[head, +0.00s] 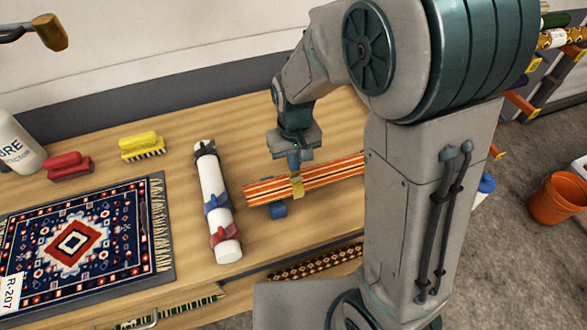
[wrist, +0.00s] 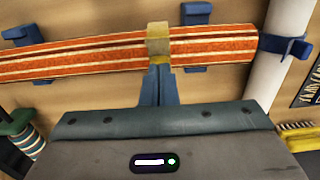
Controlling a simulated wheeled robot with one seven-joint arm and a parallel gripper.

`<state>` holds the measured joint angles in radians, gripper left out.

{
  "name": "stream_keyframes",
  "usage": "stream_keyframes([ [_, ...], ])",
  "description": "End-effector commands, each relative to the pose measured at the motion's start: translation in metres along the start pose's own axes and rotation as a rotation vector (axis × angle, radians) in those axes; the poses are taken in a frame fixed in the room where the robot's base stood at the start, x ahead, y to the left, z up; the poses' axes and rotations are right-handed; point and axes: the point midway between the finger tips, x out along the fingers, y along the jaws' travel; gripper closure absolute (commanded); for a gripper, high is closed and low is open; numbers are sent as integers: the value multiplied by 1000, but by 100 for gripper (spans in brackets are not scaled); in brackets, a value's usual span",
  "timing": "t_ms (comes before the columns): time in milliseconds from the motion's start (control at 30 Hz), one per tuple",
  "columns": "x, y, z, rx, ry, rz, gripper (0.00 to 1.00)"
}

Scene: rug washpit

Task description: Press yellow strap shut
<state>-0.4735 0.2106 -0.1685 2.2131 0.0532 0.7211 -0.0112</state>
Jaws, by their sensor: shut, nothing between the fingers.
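A rolled rug with orange, red and cream stripes (head: 330,178) lies on the wooden bench, and it also shows in the wrist view (wrist: 90,58). The yellow strap (head: 297,188) goes across the rug near its left end in the head view; it also shows in the wrist view (wrist: 159,40). I cannot tell whether its end is fastened. My gripper (head: 294,168) is shut and empty, pointing down at the strap. In the wrist view its blue fingertips (wrist: 158,68) overlap the strap's near edge; whether they touch it is unclear. My arm hides the rug's right end in the head view.
Blue supports (head: 277,210) sit beneath the rug. A white roll with a blue strap (head: 217,203) and a red strap (head: 224,234) lies to the left. Yellow (head: 142,146) and red (head: 68,166) brushes and a patterned rug (head: 75,240) are further left.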

Motion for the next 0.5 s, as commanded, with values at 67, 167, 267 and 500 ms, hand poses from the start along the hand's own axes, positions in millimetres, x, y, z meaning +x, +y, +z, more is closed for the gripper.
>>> stream_keyframes([
  [67,0,0,0,0,-1,0,100],
  [167,0,0,0,0,-1,0,100],
  [267,0,0,0,0,-1,0,100],
  [500,-13,0,0,0,0,0,100],
])
